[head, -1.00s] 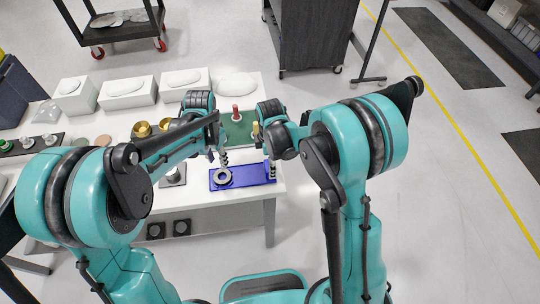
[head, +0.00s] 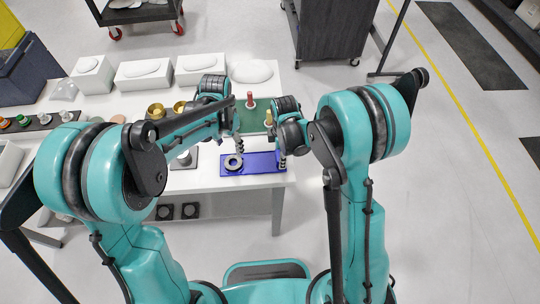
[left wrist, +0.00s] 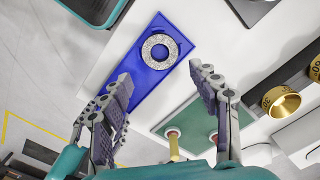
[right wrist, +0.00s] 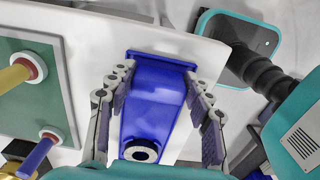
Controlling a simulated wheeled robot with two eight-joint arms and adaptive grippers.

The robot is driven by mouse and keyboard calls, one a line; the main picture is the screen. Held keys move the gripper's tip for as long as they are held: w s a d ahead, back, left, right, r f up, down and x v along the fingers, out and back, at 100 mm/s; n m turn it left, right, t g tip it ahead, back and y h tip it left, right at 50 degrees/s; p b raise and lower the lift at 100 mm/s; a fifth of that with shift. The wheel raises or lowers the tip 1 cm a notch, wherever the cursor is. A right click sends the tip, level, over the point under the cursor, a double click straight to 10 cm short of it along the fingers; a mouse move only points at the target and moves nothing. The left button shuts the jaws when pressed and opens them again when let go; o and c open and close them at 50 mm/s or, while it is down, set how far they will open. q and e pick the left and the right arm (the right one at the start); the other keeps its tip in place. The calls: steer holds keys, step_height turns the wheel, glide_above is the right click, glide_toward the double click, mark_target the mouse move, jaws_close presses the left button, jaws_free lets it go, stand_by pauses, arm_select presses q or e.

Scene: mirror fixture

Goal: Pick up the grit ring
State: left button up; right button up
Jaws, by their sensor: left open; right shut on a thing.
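The grit ring (left wrist: 160,52) is a pale grey, speckled ring lying flat on one end of a long blue tray (left wrist: 138,88). In the head view the ring (head: 233,162) is at the left end of the tray (head: 262,166). My left gripper (left wrist: 162,78) is open and empty, with the ring ahead of its spread fingers and not between them. My right gripper (right wrist: 160,100) is shut on the blue tray (right wrist: 158,95) near its right end.
A green mat (left wrist: 195,125) with upright red and yellow pegs lies behind the tray. Brass cups (head: 156,110) and white boxes (head: 145,73) stand farther left and back. The white table ends just right of the tray, with open floor beyond.

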mark_target(236, 164)
arm_select(q)
steer(key=shift+o, duration=0.6)
steer(key=shift+a+m, duration=0.3)
steer(key=s+a+r+m+t+h, duration=0.1)
steer(key=a+m+h, duration=0.35)
steer(key=m, duration=0.25)
steer(key=x, duration=0.5)
steer(key=shift+d+f, duration=0.1)
steer(key=shift+f, duration=0.3)
steer(key=x, duration=0.5)
steer(key=shift+d+f, duration=0.25)
steer(key=c, duration=1.5)
